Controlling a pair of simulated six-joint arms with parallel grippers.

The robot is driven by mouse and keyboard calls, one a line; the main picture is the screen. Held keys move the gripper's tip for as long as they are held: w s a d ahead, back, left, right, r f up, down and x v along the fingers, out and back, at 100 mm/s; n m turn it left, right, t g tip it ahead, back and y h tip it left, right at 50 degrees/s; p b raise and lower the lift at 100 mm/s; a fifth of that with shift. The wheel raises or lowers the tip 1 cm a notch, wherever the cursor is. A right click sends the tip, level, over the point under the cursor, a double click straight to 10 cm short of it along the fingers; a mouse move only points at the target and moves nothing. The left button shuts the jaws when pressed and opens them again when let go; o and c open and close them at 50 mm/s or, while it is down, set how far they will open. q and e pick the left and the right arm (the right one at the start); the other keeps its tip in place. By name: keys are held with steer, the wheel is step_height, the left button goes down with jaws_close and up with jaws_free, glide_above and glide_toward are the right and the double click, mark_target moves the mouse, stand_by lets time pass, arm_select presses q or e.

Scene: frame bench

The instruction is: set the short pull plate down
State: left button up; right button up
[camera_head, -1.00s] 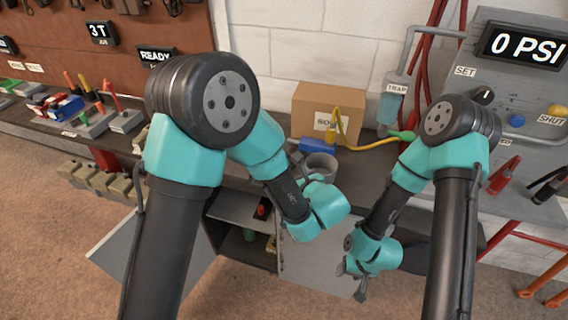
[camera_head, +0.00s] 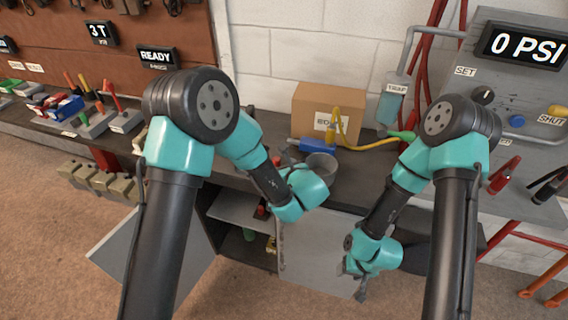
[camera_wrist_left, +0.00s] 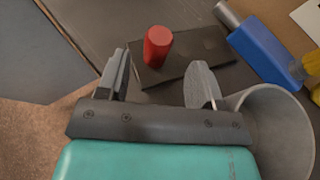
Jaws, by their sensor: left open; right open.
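A dark flat plate, which looks like the short pull plate (camera_wrist_left: 182,68), lies on the bench in the left wrist view, with a red cylinder (camera_wrist_left: 157,46) upright on it. My left gripper (camera_wrist_left: 160,62) is open, its fingers on either side of the plate's near part with nothing clamped between them. I cannot tell whether a finger touches the plate. In the head view my left gripper (camera_head: 290,165) is over the bench, its fingers mostly hidden by its wrist. My right gripper (camera_head: 357,280) is open and empty in front of the bench.
A grey cup (camera_wrist_left: 273,125) stands close to my left gripper's right finger. A blue block (camera_head: 317,146) with a yellow hose and a cardboard box (camera_head: 328,110) are behind it. An open cabinet (camera_head: 240,213) is below the bench top.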

arm_select(q)
steer(key=shift+x, duration=2.4)
steer(key=shift+s+a+r, duration=0.1)
steer(key=shift+a+r, duration=0.05)
jaws_close()
